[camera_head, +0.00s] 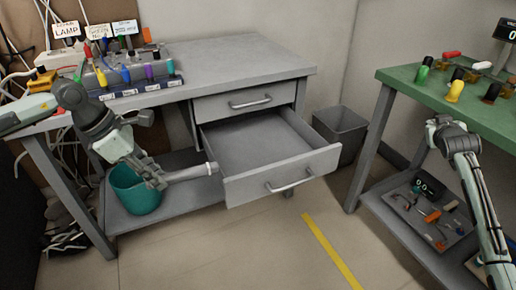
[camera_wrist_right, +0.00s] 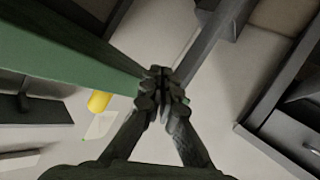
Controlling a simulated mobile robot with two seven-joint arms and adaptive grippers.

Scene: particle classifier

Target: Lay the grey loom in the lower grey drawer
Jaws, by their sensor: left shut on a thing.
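The lower grey drawer (camera_head: 285,178) is pulled open under the grey table in the head view, and its inside looks empty. My left gripper (camera_head: 155,178) is left of the drawer, above the teal bin. It is shut on a grey, rod-like thing with a pale end, which looks like the grey loom (camera_head: 188,174). The loom points right, its pale end close to the drawer's left side; I cannot tell whether they touch. My right gripper (camera_wrist_right: 160,88) has its fingertips together in the right wrist view, with nothing clearly held.
The upper drawer (camera_head: 245,101) is shut above the open one. The teal bin (camera_head: 135,190) stands on the lower shelf. A dark grey waste bin (camera_head: 341,130) stands right of the drawer. The green table (camera_head: 425,92) is at the right. Floor in front of the drawer is clear.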

